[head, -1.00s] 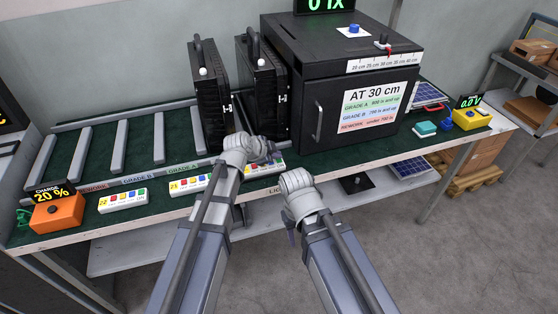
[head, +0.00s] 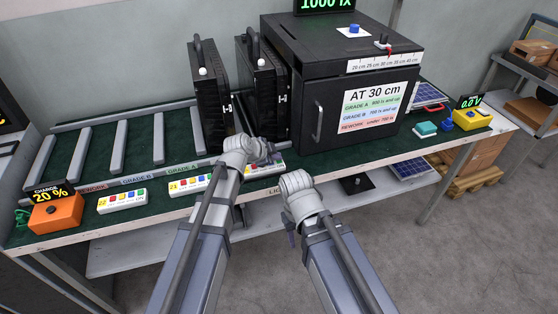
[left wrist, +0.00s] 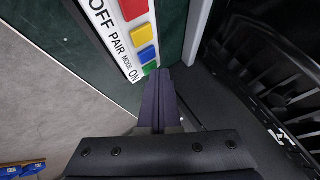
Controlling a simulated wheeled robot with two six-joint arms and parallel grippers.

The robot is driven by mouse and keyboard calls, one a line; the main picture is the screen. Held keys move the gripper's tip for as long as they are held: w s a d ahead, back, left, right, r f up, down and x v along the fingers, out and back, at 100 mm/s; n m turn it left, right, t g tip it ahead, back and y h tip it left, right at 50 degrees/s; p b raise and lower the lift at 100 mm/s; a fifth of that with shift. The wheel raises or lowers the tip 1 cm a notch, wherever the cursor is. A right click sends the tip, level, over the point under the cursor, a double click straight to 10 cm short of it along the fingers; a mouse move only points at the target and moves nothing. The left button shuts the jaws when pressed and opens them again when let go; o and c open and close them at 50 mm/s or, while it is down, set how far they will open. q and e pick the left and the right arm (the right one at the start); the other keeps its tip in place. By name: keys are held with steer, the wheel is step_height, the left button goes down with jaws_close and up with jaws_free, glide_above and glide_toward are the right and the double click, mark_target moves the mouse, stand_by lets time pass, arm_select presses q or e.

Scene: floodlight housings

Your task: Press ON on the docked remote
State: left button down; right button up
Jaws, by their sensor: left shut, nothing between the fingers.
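In the left wrist view a white remote (left wrist: 120,38) has red, yellow, blue and green buttons beside the words OFF, PAIR, MODE and ON. My left gripper (left wrist: 161,75) is shut and empty, its fingertips at the green ON button (left wrist: 150,67). Whether they touch it I cannot tell. In the head view this remote (head: 268,168) lies at the bench's front edge before the black box, partly hidden by my left wrist. My right gripper (head: 291,232) hangs in front of the bench, mostly hidden by its own arm.
Remotes 22 (head: 122,201) and 21 (head: 190,185) lie along the front edge. Two black floodlight housings (head: 212,100) stand behind. The black box (head: 345,90) carries a green display (head: 325,4) reading about 1000, cut off at the top. An orange charger (head: 57,213) shows 20 %.

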mark_target(276, 163)
arm_select(q)
steer(key=shift+r+p, duration=0.65)
steer(key=shift+r, duration=0.1)
step_height(276, 163, up, 5)
steer(key=p, duration=0.5)
stand_by(0.6)
